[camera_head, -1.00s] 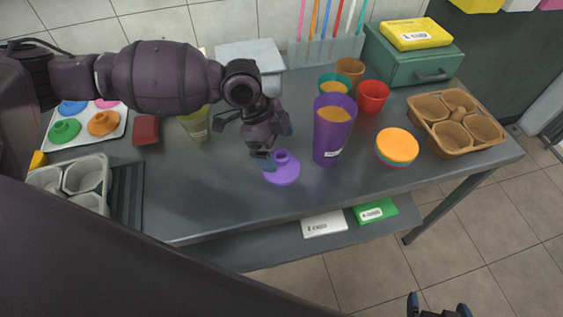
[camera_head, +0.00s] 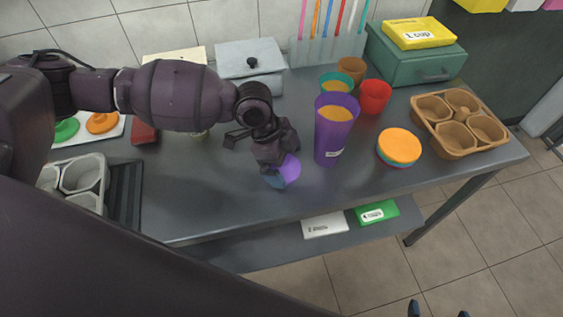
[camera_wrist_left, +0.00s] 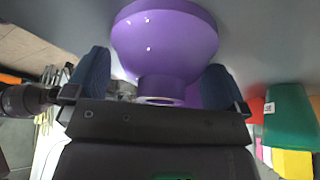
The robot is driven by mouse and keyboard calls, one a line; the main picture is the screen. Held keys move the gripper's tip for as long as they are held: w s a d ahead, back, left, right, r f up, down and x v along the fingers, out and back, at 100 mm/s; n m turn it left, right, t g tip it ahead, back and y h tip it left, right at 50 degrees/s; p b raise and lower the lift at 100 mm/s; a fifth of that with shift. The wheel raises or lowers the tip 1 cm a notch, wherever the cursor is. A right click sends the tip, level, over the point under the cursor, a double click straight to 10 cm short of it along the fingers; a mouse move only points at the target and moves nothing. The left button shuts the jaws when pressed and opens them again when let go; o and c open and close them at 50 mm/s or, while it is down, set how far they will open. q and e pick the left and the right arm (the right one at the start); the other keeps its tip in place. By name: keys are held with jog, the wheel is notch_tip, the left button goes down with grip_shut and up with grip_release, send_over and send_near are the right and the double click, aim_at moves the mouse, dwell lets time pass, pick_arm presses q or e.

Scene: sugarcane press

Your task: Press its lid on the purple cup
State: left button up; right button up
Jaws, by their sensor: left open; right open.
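The purple cup (camera_head: 334,138) stands upright on the table without a lid, with orange contents at its top. The purple lid (camera_head: 291,170) lies on the table just left of the cup, partly hidden by my left gripper (camera_head: 277,180). In the left wrist view the lid (camera_wrist_left: 165,40) shows large, its knob (camera_wrist_left: 168,88) between the two blue fingertips of my left gripper (camera_wrist_left: 155,84). That gripper is open, with gaps beside the knob. Only the fingertips of my right gripper (camera_head: 438,311) show at the bottom edge; they are apart and empty.
A teal cup (camera_head: 337,82), a red cup (camera_head: 375,97) and a brown cup (camera_head: 352,68) stand behind the purple cup. Stacked lids (camera_head: 399,147) and a brown cup carrier (camera_head: 459,120) are to the right. A grey carrier (camera_head: 82,175) is at left. The front table strip is clear.

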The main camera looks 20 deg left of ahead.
pick_arm(q)
jog(key=c, duration=0.5)
pick_arm(e)
jog(key=shift+w+a, duration=0.1)
jog(key=shift+a, duration=0.1)
pick_arm(q)
notch_tip(320, 180, up, 20)
jog(key=p, duration=0.3)
pick_arm(e)
jog(key=shift+s+d+r, duration=0.15)
jog(key=shift+s+r, duration=0.05)
jog(key=shift+r, duration=0.35)
jog(key=shift+s+d+r, duration=0.1)
jog(key=shift+s+r, duration=0.05)
jog(key=shift+r, duration=0.35)
jog(key=shift+d+r, duration=0.1)
